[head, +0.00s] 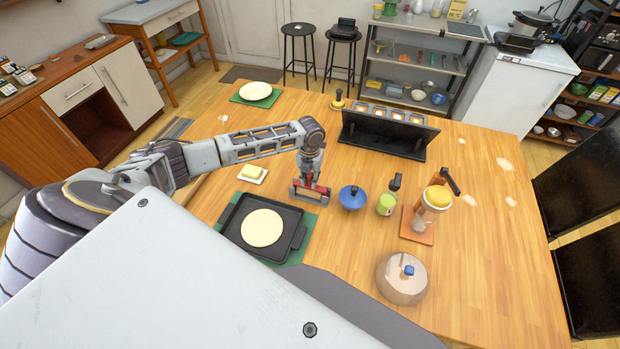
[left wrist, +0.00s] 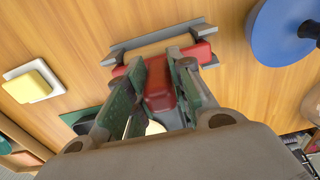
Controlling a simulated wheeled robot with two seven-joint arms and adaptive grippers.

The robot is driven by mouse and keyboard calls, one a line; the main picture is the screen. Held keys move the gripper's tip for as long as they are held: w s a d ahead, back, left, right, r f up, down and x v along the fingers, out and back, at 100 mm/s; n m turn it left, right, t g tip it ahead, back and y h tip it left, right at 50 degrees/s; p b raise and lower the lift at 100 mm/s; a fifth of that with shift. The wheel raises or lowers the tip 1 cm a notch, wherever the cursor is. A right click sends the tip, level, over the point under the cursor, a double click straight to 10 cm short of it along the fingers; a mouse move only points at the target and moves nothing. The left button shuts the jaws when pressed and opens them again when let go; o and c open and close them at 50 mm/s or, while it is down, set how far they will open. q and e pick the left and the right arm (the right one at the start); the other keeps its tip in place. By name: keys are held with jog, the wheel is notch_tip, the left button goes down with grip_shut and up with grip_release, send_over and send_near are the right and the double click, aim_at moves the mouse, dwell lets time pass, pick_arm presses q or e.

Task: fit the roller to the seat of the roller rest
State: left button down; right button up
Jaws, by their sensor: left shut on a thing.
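The roller (left wrist: 160,90) has a red body, and my left gripper (left wrist: 163,72) is shut on it with a finger on each side. In the head view the red roller (head: 309,187) shows just below my left gripper (head: 311,178). The grey roller rest (left wrist: 158,34) stands on the table, with a tan strip between its bar and the red part. In the head view the rest (head: 294,191) is right of the griddle. The roller is at the rest, but the fingers hide the contact, so I cannot tell whether it is fully seated. My right gripper is not in view.
Left of the rest are a black griddle (head: 231,215) with a pale flatbread and a butter dish (head: 252,174).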

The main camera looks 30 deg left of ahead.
pick_arm(q)
jog(key=shift+f, duration=0.1)
jog(key=c, duration=1.2)
grip_release()
jog(key=shift+o, duration=0.2)
jog(key=shift+r, duration=6)
jog(key=shift+f, duration=0.1)
